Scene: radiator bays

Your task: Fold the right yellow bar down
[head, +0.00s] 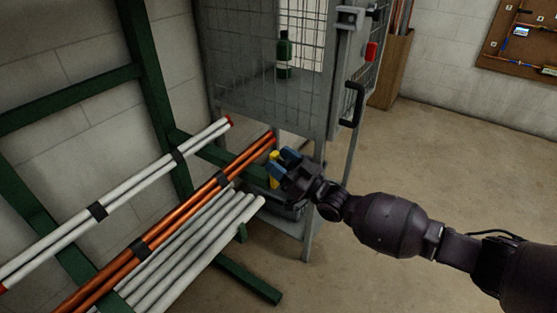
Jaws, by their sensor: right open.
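A yellow bar (274,171) shows as a short, roughly upright piece in the middle of the head view, close to the end of the orange pipes. My right gripper (281,161) comes in from the right and is open, with its blue-tipped fingers at the yellow bar. The fingers cover part of the bar. I cannot tell whether they touch it or whether the bar stands between them. My left gripper is not in view.
A green rack (154,84) carries white pipes (130,189), orange pipes (185,209) and several pale pipes (200,252) at left. A grey mesh cage (240,62) holding a green bottle (284,55) stands behind the gripper. The floor (440,150) at right is clear.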

